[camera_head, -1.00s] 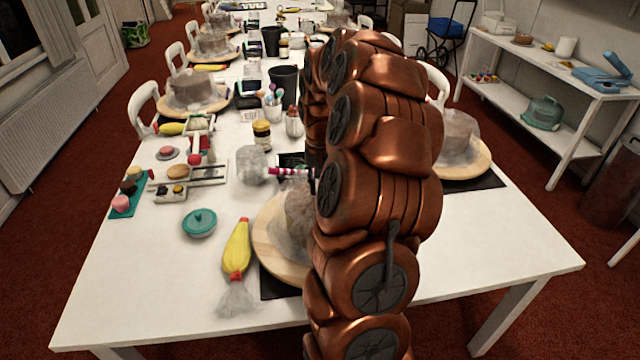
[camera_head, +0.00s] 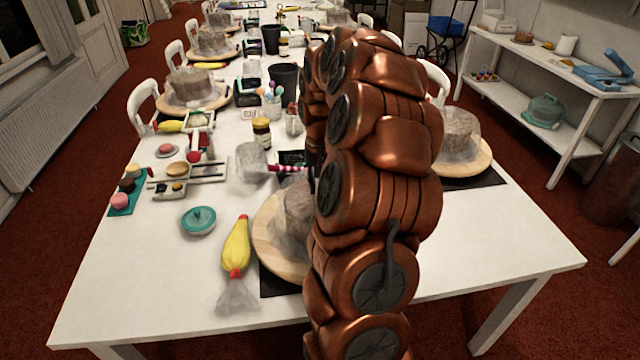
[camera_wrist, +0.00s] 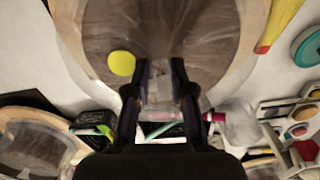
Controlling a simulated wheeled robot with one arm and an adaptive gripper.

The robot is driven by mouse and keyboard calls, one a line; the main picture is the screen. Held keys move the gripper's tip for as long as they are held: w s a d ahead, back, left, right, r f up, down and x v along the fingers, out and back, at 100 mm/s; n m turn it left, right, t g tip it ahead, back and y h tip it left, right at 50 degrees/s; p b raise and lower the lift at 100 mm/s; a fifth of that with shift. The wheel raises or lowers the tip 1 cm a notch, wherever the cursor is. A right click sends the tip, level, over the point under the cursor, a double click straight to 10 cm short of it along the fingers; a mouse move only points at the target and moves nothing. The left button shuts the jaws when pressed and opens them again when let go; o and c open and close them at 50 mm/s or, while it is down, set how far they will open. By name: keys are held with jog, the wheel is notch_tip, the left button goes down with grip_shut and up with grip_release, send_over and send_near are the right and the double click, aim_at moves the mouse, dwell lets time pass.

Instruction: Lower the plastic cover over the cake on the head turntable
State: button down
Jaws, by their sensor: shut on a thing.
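The head turntable (camera_head: 268,248) is a round pale wooden board at the near end of the table. Its brown-grey cake (camera_head: 296,212) has clear, crumpled plastic around its lower part. My arm hides the right side of both. In the wrist view, the cake (camera_wrist: 145,25) fills the upper middle, with the board's rim (camera_wrist: 232,70) around it. My gripper (camera_wrist: 159,84) is over the near edge of the cake, its fingers closed on a pale, translucent piece of the plastic cover (camera_wrist: 158,92). How far the cover reaches over the cake is unclear. The head view hides my fingers.
Another caked turntable (camera_head: 478,160) stands right. The table's front right is clear.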

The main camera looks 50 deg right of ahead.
jog(key=c, duration=0.9)
grip_release()
jog(key=shift+r, duration=0.15)
jog(key=shift+r+p, duration=0.35)
jog(key=shift+r, duration=3)
